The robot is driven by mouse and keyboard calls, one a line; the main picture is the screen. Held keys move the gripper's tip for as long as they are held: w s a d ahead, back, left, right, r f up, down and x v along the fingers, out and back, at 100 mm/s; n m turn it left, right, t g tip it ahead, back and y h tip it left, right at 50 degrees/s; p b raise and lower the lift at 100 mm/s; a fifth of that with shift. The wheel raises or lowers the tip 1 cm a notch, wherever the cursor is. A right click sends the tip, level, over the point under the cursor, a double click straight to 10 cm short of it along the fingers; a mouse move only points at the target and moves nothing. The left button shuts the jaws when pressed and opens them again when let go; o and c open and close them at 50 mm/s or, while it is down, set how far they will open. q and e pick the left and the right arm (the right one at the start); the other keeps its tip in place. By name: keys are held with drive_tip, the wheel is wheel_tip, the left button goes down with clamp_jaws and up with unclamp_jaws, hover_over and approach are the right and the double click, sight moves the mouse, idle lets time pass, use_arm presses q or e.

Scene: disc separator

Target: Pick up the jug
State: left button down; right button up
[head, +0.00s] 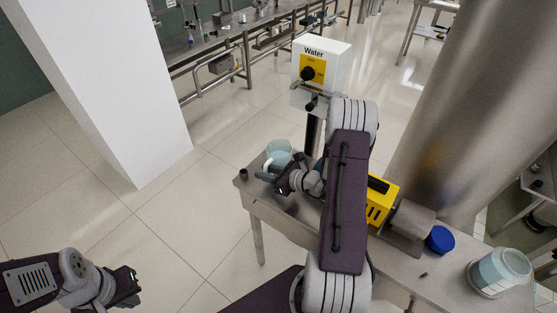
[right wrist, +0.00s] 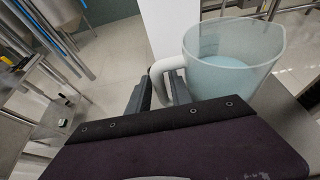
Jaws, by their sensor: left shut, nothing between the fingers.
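The jug (head: 280,148) is a translucent pale-blue vessel with a white handle (head: 267,163), at the far left end of the metal table. In the right wrist view, the jug (right wrist: 232,62) fills the upper right, and its handle (right wrist: 165,70) runs down between the two dark fingers of my right gripper (right wrist: 158,92). I cannot tell whether the fingers press on the handle. In the head view my right gripper (head: 268,178) is beside the handle. My left gripper (head: 132,281) is shut and empty at the lower left, away from the table.
A white water dispenser (head: 320,75) stands on a post behind the table (head: 262,212). A yellow device (head: 380,203), a blue lid (head: 440,239) and a clear container (head: 497,270) are on the right. A white pillar (head: 115,80) stands left; a large steel cylinder is at right.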

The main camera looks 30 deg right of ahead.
drive_tip(key=shift+s, duration=0.1)
clamp_jaws()
idle(1.3)
